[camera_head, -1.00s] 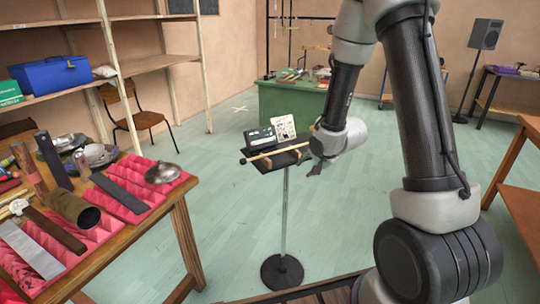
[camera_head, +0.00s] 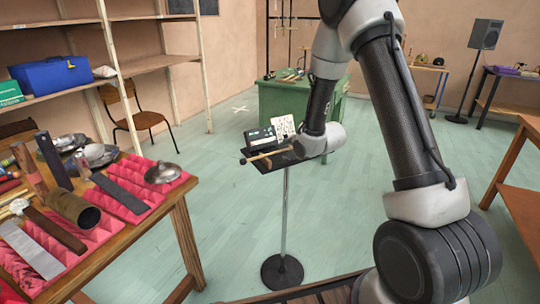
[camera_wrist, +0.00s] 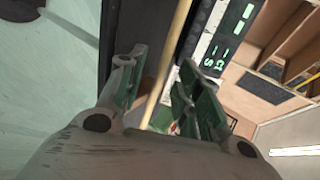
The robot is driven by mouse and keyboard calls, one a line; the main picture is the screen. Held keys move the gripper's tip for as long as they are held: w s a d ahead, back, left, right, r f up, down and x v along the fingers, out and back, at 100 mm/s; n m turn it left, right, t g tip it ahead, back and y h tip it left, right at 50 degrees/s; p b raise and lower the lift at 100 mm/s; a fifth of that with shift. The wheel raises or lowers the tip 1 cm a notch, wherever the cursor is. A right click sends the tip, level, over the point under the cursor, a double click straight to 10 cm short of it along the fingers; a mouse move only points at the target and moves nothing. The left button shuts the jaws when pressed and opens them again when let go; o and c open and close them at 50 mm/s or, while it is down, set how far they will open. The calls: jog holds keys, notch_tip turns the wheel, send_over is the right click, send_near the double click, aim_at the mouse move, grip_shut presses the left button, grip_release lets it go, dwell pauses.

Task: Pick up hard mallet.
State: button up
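The mallet (camera_head: 268,154) lies across the small black stand tray (camera_head: 268,166), its dark head at the left end and its pale wooden stick running right. In the head view my gripper's fingers are hidden behind my wrist at the tray's right end. In the wrist view my gripper (camera_wrist: 163,62) is open, and the mallet's pale stick (camera_wrist: 167,65) passes through the gap between the two fingers. I cannot tell whether either finger touches it.
A black device (camera_head: 261,138) with a lit display and a white card (camera_head: 284,127) stand at the tray's back. The tray is on a thin pole with a round base (camera_head: 282,271). A wooden table (camera_head: 150,226) of metal pieces is left. A green cabinet (camera_head: 300,107) stands behind.

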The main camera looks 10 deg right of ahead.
grip_shut()
jog(key=shift+r, duration=0.1)
